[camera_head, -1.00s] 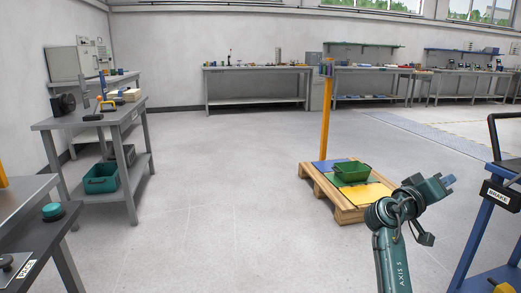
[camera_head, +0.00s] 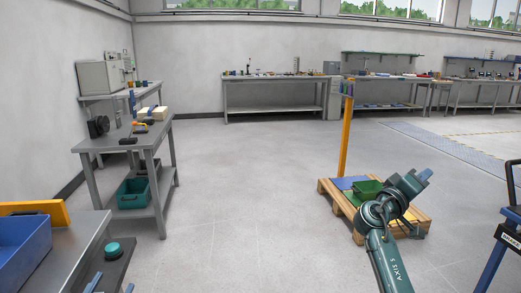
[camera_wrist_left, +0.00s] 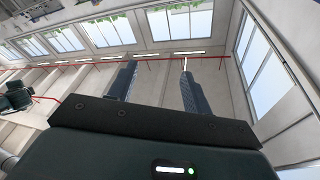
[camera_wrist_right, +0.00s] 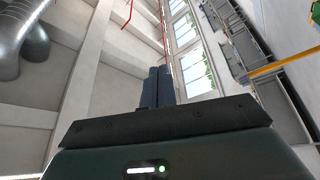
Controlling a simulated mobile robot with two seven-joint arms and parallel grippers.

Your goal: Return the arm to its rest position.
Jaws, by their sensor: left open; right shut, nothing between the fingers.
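My right arm, dark green and marked AXIS 5, rises from the lower right of the head view. Its gripper (camera_head: 424,175) is at the upper end, in front of the pallet in the picture. In the right wrist view the right gripper (camera_wrist_right: 158,72) has its two fingers together with nothing between them. In the left wrist view my left gripper (camera_wrist_left: 158,72) has its fingers wide apart and empty, against walls and windows.
A grey workbench (camera_head: 122,143) with a green bin (camera_head: 133,193) below stands behind. A wooden pallet (camera_head: 328,190) carries a green crate (camera_head: 367,188). A blue cart (camera_head: 492,262) is at right. Middle floor is clear.

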